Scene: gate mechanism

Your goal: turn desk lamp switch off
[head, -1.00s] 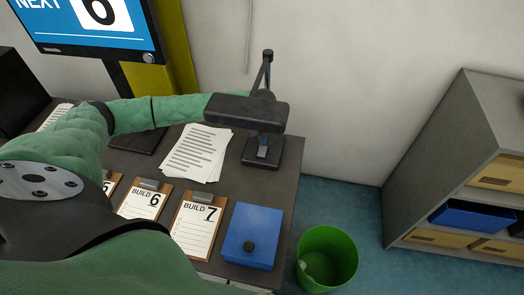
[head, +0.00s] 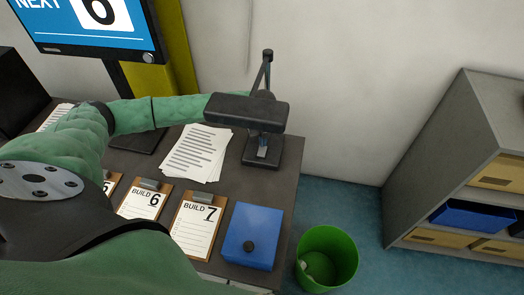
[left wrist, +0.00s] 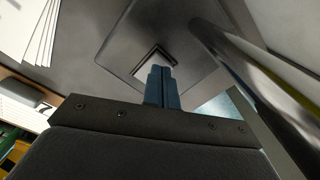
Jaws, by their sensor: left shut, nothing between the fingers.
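The desk lamp (head: 246,109) is dark grey and stands at the desk's back right corner, with its flat base (head: 276,158) below the lamp head. My right gripper is out of view.
The lamp's shiny post (left wrist: 236,66) is close to the right of the fingers. Loose papers (head: 196,153), clipboards (head: 195,232) and a blue box (head: 250,234) lie on the desk (head: 232,188). A green bin (head: 327,258) and a grey shelf (head: 440,150) stand to the right.

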